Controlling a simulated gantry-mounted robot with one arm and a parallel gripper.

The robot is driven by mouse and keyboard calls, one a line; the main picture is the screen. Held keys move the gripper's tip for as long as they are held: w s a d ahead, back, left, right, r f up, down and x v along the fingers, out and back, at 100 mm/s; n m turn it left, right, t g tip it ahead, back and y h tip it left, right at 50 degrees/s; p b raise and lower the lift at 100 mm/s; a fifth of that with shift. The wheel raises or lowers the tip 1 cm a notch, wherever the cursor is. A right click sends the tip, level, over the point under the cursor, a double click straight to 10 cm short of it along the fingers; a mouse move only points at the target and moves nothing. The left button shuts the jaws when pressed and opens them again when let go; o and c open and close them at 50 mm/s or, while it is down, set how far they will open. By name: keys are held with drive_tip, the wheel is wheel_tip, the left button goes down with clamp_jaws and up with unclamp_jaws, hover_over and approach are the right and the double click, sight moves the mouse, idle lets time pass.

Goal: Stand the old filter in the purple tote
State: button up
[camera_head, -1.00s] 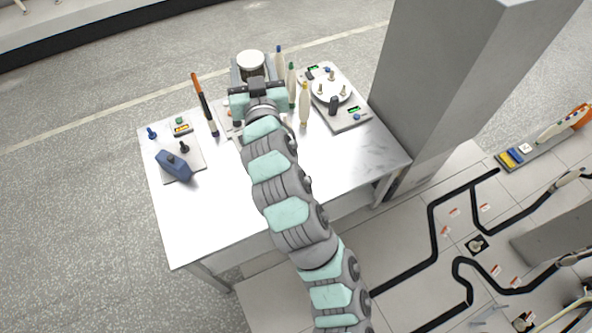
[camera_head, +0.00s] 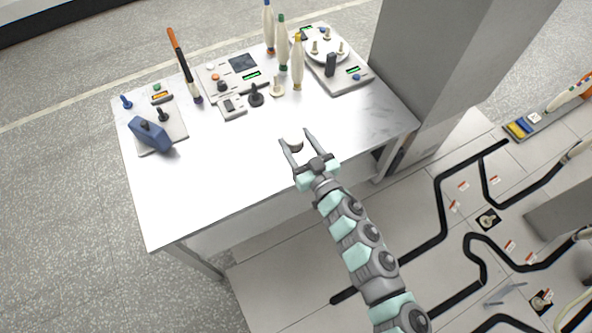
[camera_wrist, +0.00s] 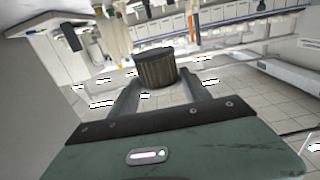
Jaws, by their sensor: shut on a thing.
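My gripper (camera_head: 296,137) is over the front part of the white table, with its fingers pointing toward the back. In the wrist view the filter (camera_wrist: 156,70) shows a dark, ribbed side between the two fingertips. How high it is above the table is hard to tell. I do not see a purple tote in either view.
The table (camera_head: 200,200) has a clear front half. A blue block-shaped device (camera_head: 149,134) stands at its left, a control panel (camera_head: 230,77) and several upright bobbins (camera_head: 297,65) at the back, and a round-plate scale (camera_head: 335,70) back right. A grey pillar (camera_head: 430,70) rises at the right.

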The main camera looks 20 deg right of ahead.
wheel_tip(320, 180, down, 14)
drive_tip(key=shift+f+b, duration=0.2)
drive_tip(key=shift+b, duration=0.8)
drive_tip(key=shift+f, duration=0.2)
drive_tip(key=o, duration=1.4)
